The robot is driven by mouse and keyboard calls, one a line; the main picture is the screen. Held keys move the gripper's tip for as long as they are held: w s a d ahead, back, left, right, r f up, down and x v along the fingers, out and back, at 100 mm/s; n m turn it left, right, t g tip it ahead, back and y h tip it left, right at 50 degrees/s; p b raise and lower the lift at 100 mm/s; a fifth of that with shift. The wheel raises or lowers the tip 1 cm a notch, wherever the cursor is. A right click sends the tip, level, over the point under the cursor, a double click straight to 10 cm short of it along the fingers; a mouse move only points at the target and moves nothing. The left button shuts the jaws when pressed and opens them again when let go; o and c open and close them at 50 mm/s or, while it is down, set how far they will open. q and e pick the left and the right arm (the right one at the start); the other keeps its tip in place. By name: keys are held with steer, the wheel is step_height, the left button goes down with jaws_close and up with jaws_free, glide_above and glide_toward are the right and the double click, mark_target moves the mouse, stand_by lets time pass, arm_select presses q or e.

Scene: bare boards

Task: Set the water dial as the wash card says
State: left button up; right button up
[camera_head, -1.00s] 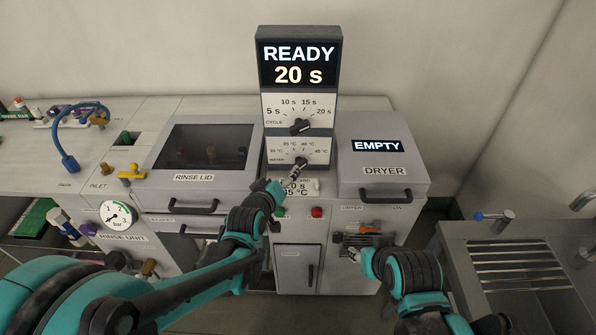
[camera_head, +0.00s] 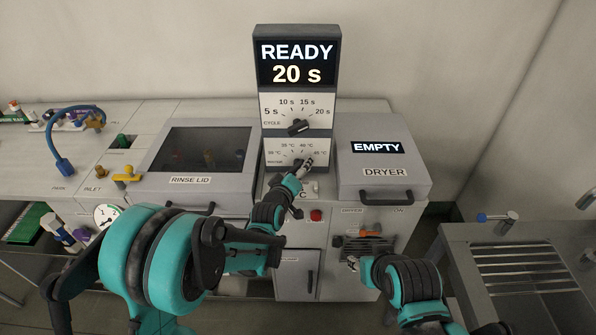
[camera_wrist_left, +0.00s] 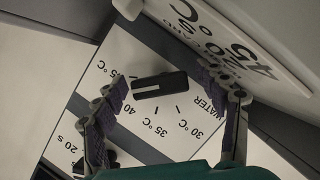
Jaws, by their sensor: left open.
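The water dial (camera_head: 302,165) is a dark knob on the lower white panel of the column. In the left wrist view the knob (camera_wrist_left: 158,85) shows a white line towards the 45 °C and 40 °C side; I cannot tell exactly which mark it meets. My left gripper (camera_head: 308,164) is open at the dial, its purple-padded fingers (camera_wrist_left: 172,100) on either side of the knob, with gaps. The wash card (camera_wrist_left: 235,40) reads 20 s and 45 °C; my arm mostly hides it in the head view. My right gripper (camera_head: 352,263) is low, before the dryer's front.
The cycle dial (camera_head: 299,127) sits above, under a display (camera_head: 297,63) reading READY 20 s. The rinse lid (camera_head: 205,150) is left, the dryer (camera_head: 382,160), marked EMPTY, right. A red button (camera_head: 316,215) is below. A metal sink (camera_head: 520,265) stands at right.

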arm_select(q)
steer(key=c, duration=1.2)
steer(key=shift+o, duration=0.2)
steer(key=shift+m+y, duration=0.9)
steer(key=shift+m, duration=0.4)
steer(key=o, duration=1.2)
steer(key=shift+c, duration=0.2)
steer(key=v, duration=1.2)
steer(key=shift+r, duration=0.15)
